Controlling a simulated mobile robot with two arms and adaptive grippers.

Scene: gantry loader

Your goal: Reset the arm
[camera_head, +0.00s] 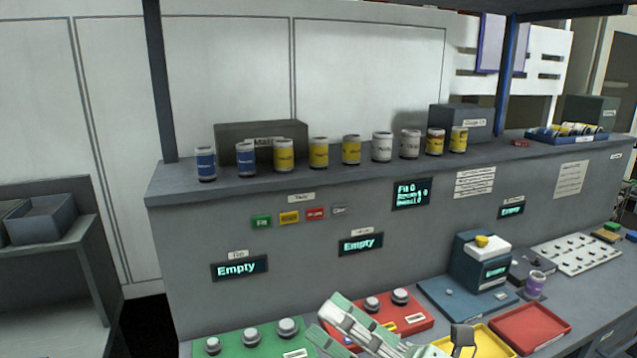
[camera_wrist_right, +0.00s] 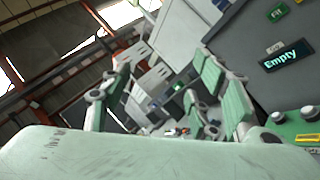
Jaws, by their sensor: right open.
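My right gripper (camera_head: 331,320) shows at the bottom centre of the head view, with pale green and white fingers in front of the lower bench. It is open, and nothing shows between its fingers. In the right wrist view the spread fingers of the right gripper (camera_wrist_right: 165,88) stand apart, with the distant room visible between them. My left gripper is not in view.
A grey bench has a shelf (camera_head: 175,185) holding a row of blue, yellow and white cans. A blue-grey machine (camera_head: 478,265) stands right, beside a purple can (camera_head: 535,285).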

